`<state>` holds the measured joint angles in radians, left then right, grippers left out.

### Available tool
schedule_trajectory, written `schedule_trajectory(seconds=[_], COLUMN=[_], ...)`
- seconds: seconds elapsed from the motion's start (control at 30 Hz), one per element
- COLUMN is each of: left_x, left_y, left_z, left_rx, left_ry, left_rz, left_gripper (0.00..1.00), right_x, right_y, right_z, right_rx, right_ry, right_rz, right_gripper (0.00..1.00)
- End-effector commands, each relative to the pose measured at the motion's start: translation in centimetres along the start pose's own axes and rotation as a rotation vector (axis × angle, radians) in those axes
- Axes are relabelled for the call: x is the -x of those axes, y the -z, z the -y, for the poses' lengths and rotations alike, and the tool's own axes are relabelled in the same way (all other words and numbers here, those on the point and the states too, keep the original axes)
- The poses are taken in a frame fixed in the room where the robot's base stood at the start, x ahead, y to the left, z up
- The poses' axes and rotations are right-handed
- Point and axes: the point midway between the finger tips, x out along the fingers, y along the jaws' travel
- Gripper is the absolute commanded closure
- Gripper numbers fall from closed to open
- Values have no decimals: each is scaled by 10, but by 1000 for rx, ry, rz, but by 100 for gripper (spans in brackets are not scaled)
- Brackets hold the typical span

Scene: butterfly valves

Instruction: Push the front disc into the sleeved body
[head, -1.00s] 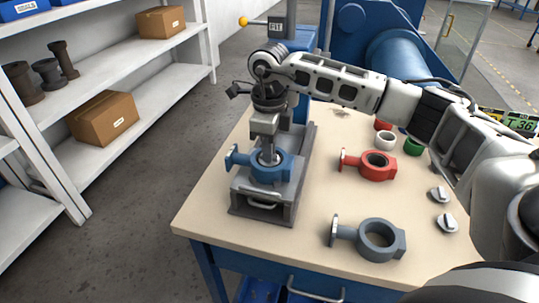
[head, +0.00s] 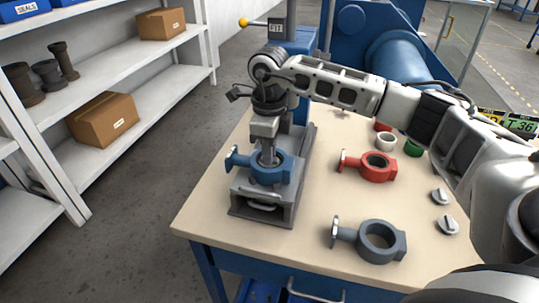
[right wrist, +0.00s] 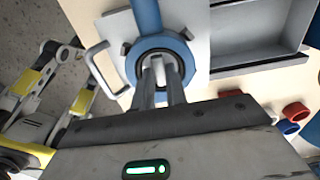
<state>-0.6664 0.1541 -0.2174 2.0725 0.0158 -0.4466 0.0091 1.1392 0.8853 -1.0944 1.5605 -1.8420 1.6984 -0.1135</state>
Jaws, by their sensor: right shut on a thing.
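The blue valve body (head: 283,172) sits on a grey fixture (head: 243,192) near the table's left edge. In the right wrist view the blue body (right wrist: 133,62) shows a dark ring lining inside its bore. My right gripper (head: 268,160) points straight down into that bore. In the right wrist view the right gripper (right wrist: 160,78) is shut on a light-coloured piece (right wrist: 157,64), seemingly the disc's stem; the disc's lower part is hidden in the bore. Two loose grey discs (head: 440,196) (head: 447,224) lie on the table at the right. My left gripper is out of view.
A red valve body (head: 353,162) and a grey valve body (head: 345,234) lie on the table to the right. Red, white and green rings (head: 413,148) stand farther back. Bare table (head: 310,215) separates the fixture and the grey body. A shelf rack (head: 150,95) stands left.

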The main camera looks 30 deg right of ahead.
Motion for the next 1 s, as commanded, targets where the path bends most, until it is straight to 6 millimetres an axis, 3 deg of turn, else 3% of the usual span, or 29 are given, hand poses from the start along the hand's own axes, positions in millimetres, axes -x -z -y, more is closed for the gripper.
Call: schedule_trajectory(seconds=[0.43,0.47,0.53,1.0], left_x=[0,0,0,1], left_y=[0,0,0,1], left_z=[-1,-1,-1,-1], left_rx=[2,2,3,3], left_ry=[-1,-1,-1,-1], left_rz=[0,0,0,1], left_gripper=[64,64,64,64], right_x=[1,2,2,4], right_y=[0,0,0,0], right_z=[0,0,0,0], right_rx=[1,1,0,1], right_ry=[0,0,0,-1], right_rz=[1,1,2,1], right_gripper=[100,81,61,61])
